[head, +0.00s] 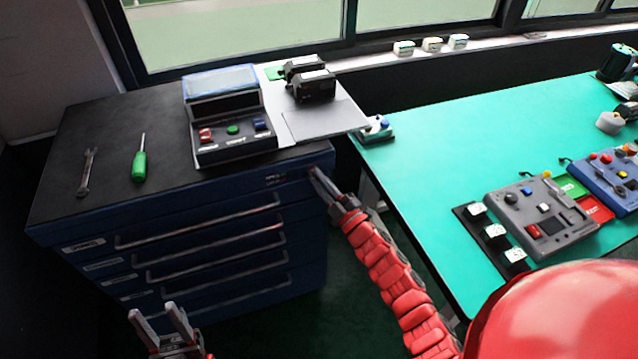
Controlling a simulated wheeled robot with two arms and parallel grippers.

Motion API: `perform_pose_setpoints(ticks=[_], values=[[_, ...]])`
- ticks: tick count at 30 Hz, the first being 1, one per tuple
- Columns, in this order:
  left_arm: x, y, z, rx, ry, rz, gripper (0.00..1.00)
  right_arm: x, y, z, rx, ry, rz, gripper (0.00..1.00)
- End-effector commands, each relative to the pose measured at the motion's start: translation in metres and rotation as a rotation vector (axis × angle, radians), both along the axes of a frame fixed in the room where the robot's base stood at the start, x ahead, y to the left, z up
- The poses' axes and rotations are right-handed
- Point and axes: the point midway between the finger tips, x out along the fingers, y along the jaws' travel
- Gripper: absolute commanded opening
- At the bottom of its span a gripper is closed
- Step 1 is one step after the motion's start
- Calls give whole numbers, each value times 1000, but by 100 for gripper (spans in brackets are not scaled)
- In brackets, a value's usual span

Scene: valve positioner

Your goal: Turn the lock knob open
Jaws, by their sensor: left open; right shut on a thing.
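The dark blue drawer cabinet (180,235) stands at the left with several long-handled drawers, which look closed. My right gripper (316,174) is at the upper right corner of its front, shut on the lock knob. The fingers hide the knob, so its turn position cannot be seen. My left gripper (155,314) is open and empty at the bottom left, low in front of the cabinet and apart from it.
On the cabinet top are a wrench (87,172), a green screwdriver (140,160) and a control unit (228,115). A teal table (440,150) at the right carries grey and blue control panels (540,215). A dark gap separates cabinet and table.

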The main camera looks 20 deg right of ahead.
Motion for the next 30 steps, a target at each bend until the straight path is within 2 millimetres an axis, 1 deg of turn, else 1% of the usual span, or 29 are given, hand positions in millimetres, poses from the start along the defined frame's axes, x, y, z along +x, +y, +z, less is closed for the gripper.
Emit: perform_pose_setpoints(ticks=[1, 9, 24, 25, 28, 30], values=[[0, 0, -4, 0, 0, 0, 50, 0, -1, -4, 21, 4, -2, 0], [0, 0, -8, 0, 0, 0, 50, 0, 0, -4, 102, 9, -3, 0], [0, 0, -8, 0, 0, 0, 50, 0, 0, -4, 116, 11, -3, 0], [0, 0, -8, 0, 0, 0, 50, 0, 0, -4, 116, 11, -3, 21], [0, 0, -8, 0, 0, 0, 50, 0, 0, -3, 116, 10, -3, 39], [0, 0, -8, 0, 0, 0, 50, 0, 0, -3, 116, 8, -3, 40]])
